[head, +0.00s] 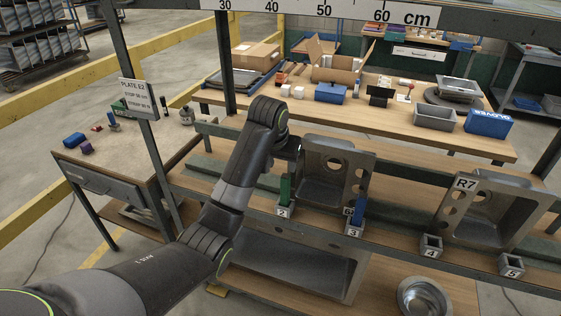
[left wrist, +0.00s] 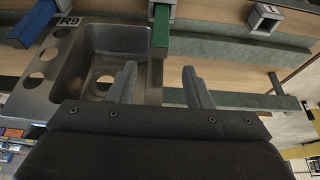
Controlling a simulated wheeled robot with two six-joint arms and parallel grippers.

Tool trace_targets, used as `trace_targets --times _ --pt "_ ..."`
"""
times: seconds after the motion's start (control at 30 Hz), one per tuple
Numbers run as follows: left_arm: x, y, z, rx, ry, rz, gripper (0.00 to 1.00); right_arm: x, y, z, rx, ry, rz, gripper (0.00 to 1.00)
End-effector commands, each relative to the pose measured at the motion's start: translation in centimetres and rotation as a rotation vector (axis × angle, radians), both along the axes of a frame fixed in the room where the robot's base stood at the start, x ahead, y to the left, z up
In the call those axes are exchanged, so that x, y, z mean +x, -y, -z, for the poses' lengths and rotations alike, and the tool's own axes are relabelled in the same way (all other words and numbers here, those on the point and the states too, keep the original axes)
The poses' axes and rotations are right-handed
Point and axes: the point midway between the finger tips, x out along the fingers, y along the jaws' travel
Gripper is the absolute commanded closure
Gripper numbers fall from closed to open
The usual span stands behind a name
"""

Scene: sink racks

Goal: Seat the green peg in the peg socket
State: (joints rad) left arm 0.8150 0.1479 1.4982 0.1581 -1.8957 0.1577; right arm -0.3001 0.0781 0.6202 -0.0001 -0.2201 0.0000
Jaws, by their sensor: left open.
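The green peg (head: 286,190) stands upright at the block marked 2 (head: 284,211) on the front rail. In the left wrist view the green peg (left wrist: 162,30) comes in from the top edge, its end just beyond the gap between my fingers. My left gripper (head: 292,146) is behind and above the peg in the head view. In the left wrist view my left gripper (left wrist: 160,80) is open and empty, apart from the peg. A grey square socket (left wrist: 265,18) with an empty opening shows at upper right there. My right gripper is not in view.
A blue peg (head: 358,212) stands at the block marked 3 (head: 354,227). Blocks 4 (head: 431,246) and 5 (head: 511,265) look empty. Grey sink panels (head: 334,172) stand behind the rail. A round metal bowl (head: 425,296) lies below.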

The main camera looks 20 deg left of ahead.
Motion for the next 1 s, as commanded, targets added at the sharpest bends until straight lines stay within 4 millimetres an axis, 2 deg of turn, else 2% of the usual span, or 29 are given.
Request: trace_targets --times 0.1,0.33,0.4,0.47,0.57,0.67,0.7,0.77,0.8,0.87,0.9,0.97,1.0 --pt "-0.3 0.0 -0.7 0.001 0.001 0.0 0.55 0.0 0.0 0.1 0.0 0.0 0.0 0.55" --pt "-0.4 0.0 -0.9 0.0 0.0 0.0 0.55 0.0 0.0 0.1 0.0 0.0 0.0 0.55" --pt "-0.4 -0.1 -0.5 -0.001 -0.004 -0.002 0.55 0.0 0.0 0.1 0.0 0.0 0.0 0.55" --pt "-0.4 -0.4 0.9 -0.002 -0.012 -0.006 0.55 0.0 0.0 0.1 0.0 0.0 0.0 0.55" --pt "-0.5 -1.1 5.3 -0.007 -0.033 -0.019 0.55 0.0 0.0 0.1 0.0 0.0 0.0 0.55" --pt "-1.4 -2.4 12.2 -0.011 -0.061 -0.041 0.55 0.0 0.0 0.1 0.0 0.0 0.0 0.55" --pt "-2.1 -3.0 15.5 -0.01 -0.074 -0.051 0.55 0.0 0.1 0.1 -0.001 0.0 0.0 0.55" --pt "-3.8 -4.1 20.7 -0.007 -0.093 -0.065 0.55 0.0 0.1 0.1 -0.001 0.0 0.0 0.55" --pt "-5.3 -4.8 24.4 -0.004 -0.107 -0.075 0.55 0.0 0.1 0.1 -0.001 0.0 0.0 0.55" --pt "-8.2 -5.9 29.8 0.002 -0.127 -0.088 0.55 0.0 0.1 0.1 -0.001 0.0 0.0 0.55" --pt "-10.4 -6.6 33.2 0.007 -0.14 -0.094 0.55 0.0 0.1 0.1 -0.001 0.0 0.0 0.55" --pt "-14.2 -7.5 38.0 0.015 -0.158 -0.102 0.55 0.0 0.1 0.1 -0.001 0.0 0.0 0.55" --pt "-17.0 -8.0 40.9 0.021 -0.169 -0.107 0.55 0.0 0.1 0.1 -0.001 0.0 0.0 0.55"
